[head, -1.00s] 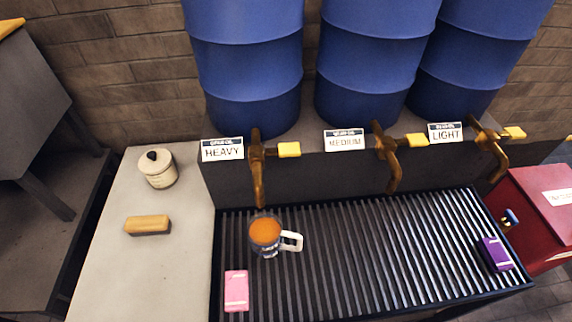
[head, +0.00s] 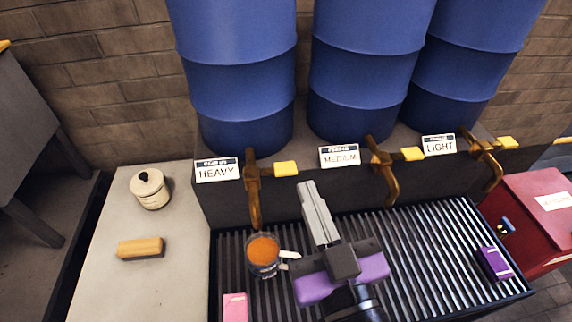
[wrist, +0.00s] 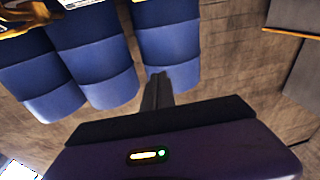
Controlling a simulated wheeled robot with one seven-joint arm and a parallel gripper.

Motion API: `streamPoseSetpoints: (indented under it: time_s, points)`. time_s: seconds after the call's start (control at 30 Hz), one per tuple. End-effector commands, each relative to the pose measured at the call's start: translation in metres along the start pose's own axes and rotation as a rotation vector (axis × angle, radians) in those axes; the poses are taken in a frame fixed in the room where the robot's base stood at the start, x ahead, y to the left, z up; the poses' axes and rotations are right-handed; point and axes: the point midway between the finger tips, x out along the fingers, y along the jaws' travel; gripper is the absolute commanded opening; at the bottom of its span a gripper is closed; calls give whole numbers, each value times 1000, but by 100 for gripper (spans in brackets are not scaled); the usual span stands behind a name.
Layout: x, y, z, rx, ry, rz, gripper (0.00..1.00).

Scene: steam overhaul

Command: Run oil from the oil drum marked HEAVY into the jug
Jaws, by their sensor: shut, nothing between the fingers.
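The blue drum (head: 243,105) behind the HEAVY label (head: 217,170) stands at the left of three. Its brass tap (head: 253,195) points down, with a yellow handle (head: 286,168) sticking out to the right. The jug (head: 263,254) stands upright on the slatted grate, at the lower end of that tap, its white handle to the right. An orange-brown surface fills its mouth; I cannot tell whether it is oil. My gripper (head: 307,186) is shut and empty, above the grate, right of the jug and below the yellow handle, apart from both. The wrist view shows my gripper (wrist: 158,78) before the drums (wrist: 110,85).
The MEDIUM tap (head: 383,170) and LIGHT tap (head: 485,160) lie to the right. A pink box (head: 235,307) and a purple box (head: 494,263) lie on the grate (head: 420,235). A lidded pot (head: 150,190) and a tan-topped block (head: 141,248) sit on the left counter.

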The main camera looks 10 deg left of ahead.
Motion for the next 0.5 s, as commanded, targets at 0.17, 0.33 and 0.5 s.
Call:
streamPoseSetpoints:
  time_s: [0.17,0.33,0.5]
  points:
    - [35,-17,-23,11,-50,1,0]
    - [48,-12,-10,26,-183,53,0]
    - [39,-2,21,39,-309,99,0]
